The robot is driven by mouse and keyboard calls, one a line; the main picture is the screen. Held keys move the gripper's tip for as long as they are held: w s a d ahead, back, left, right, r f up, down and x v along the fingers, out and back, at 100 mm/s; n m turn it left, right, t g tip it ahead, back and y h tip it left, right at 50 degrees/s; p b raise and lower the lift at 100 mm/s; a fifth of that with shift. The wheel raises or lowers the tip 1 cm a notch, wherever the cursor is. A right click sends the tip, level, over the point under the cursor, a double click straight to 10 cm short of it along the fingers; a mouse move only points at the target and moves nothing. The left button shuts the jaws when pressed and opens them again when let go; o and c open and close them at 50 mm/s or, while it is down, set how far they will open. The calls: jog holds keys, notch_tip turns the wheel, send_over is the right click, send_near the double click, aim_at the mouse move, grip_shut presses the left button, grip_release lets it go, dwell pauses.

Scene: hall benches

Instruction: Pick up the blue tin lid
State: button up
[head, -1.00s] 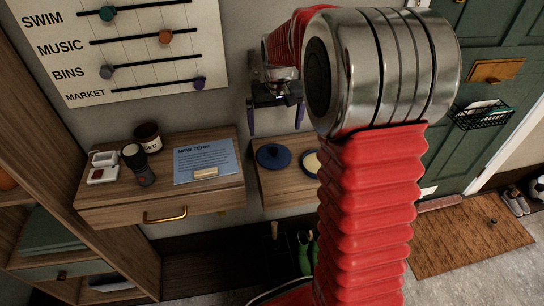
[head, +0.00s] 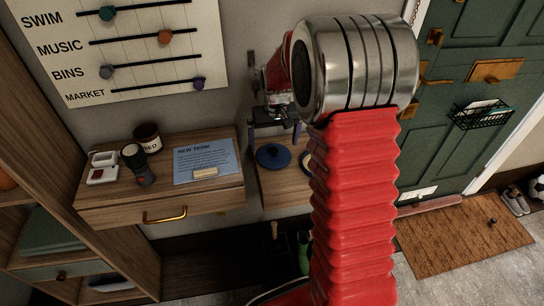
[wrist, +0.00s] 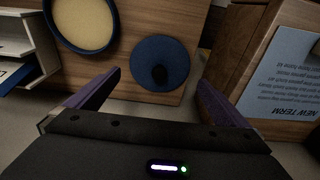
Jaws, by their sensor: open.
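The blue tin lid (head: 273,156) is a round blue disc with a dark knob, lying flat on a wooden shelf top (head: 284,189). It also shows in the wrist view (wrist: 146,52), just beyond and between my fingertips. My gripper (head: 273,139) is open and empty, its two purple fingers spread above the lid. The fingers also show in the wrist view (wrist: 160,79), apart from the lid. A round blue-rimmed tin with a cream inside (wrist: 82,22) sits beside the lid. My arm partly hides this tin in the head view.
The wall is behind the shelf.

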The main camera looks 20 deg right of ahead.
aim_at(274, 149)
jog(key=f, duration=0.3)
jog(key=w+f, duration=0.1)
jog(key=f, duration=0.1)
jog(key=shift+d, duration=0.15)
dwell(0.3)
jog(key=c, duration=0.8)
